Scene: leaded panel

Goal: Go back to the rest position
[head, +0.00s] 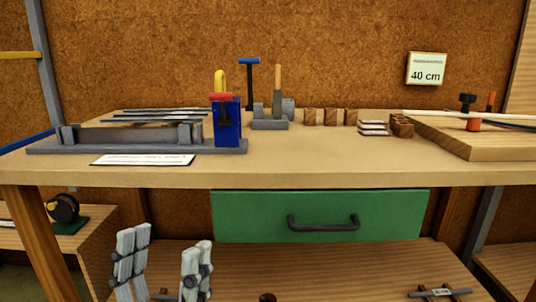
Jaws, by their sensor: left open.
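My left gripper (167,246) is low in the head view, left of centre. Its two pale grey fingers point upward and stand apart, with nothing between them. It is in front of the lower shelf (345,270), below the level of the workbench top (290,168) and left of the green drawer (250,220). The drawer looks closed. My right gripper is not in view.
On the bench are a grey fixture (130,136), a blue block (228,128) with a red top, several wooden blocks (330,118) and a wooden board (480,140) at right. The bench's front middle is clear. A black-and-yellow round item (64,208) sits at lower left.

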